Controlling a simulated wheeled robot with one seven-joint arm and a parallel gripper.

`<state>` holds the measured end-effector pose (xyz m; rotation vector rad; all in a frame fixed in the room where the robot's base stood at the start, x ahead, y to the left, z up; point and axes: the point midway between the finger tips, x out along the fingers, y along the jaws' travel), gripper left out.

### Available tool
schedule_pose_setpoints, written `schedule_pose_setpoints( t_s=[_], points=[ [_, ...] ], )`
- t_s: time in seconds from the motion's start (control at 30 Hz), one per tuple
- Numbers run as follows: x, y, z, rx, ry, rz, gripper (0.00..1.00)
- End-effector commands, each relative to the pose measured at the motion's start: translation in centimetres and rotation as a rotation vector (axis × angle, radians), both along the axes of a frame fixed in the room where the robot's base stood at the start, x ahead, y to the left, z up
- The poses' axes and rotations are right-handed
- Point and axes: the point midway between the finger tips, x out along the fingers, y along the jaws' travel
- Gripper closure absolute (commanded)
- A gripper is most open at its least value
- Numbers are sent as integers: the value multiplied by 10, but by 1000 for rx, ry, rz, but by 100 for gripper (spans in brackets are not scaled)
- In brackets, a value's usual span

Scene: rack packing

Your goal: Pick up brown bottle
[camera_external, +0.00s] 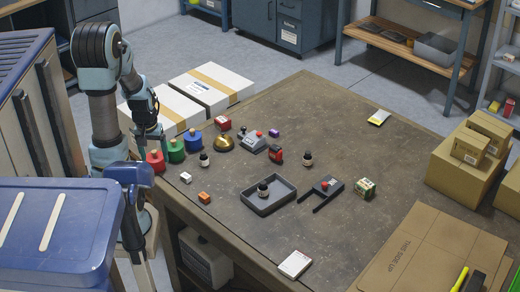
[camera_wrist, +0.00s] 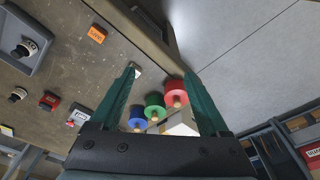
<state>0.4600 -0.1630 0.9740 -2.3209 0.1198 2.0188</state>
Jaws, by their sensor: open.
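Three small dark bottles with pale labels stand on the workbench, and I cannot tell which one is meant. One bottle (camera_external: 204,160) is next to the blue weight, one bottle (camera_external: 307,159) is near the middle, and one bottle (camera_external: 263,190) stands in a grey tray (camera_external: 250,207). In the wrist view, a bottle in the tray (camera_wrist: 24,47) and another bottle (camera_wrist: 18,95) show at the left. My gripper (camera_external: 152,145) is raised near the bench's left edge, apart from all bottles. Its two green fingers (camera_wrist: 160,72) are open and empty.
Red (camera_external: 155,160), green (camera_external: 176,151) and blue (camera_external: 194,140) weights stand close to my gripper. An orange box (camera_external: 204,197), a red box (camera_external: 223,124), a brass dome (camera_external: 223,143) and a dark forked holder (camera_external: 322,191) are nearby.

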Motion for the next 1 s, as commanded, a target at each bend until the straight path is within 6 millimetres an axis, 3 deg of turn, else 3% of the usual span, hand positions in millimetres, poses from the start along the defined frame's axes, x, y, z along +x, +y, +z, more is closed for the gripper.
schedule_pose_setpoints(
  t_s=[0.13,0.23,0.5,0.63,0.8,1.0],
  points=[
    [4,-2,0,-2,2,6,21],
    [23,-11,-2,-11,18,34,21],
    [126,-73,-20,-26,103,228,21],
    [161,-104,-32,-17,127,301,21],
    [181,-125,-41,-7,141,350,21],
    [182,-127,-67,-4,144,357,21]
  ],
)
